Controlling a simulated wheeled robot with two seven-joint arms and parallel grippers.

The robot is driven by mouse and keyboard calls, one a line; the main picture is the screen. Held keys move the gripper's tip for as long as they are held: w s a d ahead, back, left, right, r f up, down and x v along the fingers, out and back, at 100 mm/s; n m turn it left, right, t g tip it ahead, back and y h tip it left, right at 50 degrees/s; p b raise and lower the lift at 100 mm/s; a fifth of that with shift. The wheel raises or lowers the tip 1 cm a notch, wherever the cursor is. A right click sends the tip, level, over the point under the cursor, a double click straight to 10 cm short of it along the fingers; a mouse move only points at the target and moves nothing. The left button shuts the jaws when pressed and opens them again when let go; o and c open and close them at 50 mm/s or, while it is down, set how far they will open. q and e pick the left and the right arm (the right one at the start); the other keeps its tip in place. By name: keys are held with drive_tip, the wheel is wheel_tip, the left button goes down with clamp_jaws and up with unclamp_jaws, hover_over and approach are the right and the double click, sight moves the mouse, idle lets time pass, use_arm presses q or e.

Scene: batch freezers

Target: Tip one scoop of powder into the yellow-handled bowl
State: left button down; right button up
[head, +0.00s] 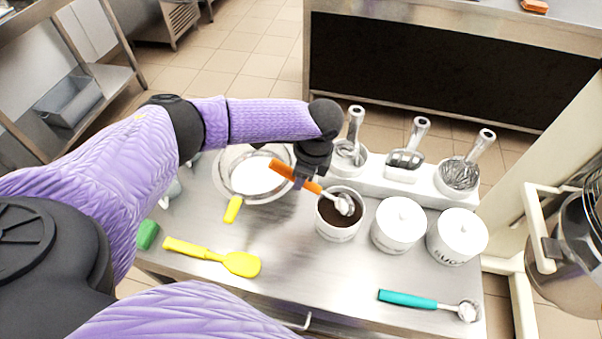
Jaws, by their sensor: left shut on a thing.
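The yellow-handled bowl (222,176) is metal, with something white inside. It stands at the back left of the steel table, partly hidden by my left arm, its yellow handle (233,209) pointing to the front. My left gripper (304,178) is shut on an orange-handled scoop (282,170), just right of the bowl. The scoop's metal head (345,205) is over the open white tub (338,233) of dark brown powder (332,215). I cannot tell whether the head touches the powder or what it holds. My right gripper is not in view.
A yellow spatula (240,263) and a teal-handled scoop (408,299) lie in front. The table's front middle is clear.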

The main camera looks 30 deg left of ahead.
use_arm(q)
drive_tip(key=shift+d+b+x, duration=0.2)
drive_tip(key=shift+b+x, duration=0.55)
drive_tip(key=shift+x, duration=0.25)
drive_tip(key=shift+w+d+f+b, duration=0.2)
drive_tip(key=shift+d+b, duration=0.1)
drive_tip(key=shift+b, duration=0.1)
drive_tip(key=shift+d+b, duration=0.3)
drive_tip(key=shift+d, duration=0.05)
drive_tip(key=p, duration=0.1)
drive_tip(key=a+r+h+p, duration=0.1)
drive_tip(key=shift+s+r+p, duration=0.1)
drive_tip(key=shift+r+p, duration=0.2)
drive_tip(key=shift+p, duration=0.05)
wheel_tip(320, 180, up, 3)
drive_tip(key=p, duration=0.3)
drive_tip(key=shift+s+a+h+p, duration=0.15)
drive_tip(key=shift+a+h+p, duration=0.15)
drive_tip(key=shift+h+p, duration=0.15)
drive_tip(key=shift+s+a+f+t+h, duration=0.15)
drive_tip(key=shift+a+t+h, duration=0.45)
drive_tip(key=shift+h, duration=0.45)
drive_tip(key=shift+s+a+h, duration=0.1)
drive_tip(key=shift+a+h, duration=0.05)
drive_tip(key=shift+h, duration=0.15)
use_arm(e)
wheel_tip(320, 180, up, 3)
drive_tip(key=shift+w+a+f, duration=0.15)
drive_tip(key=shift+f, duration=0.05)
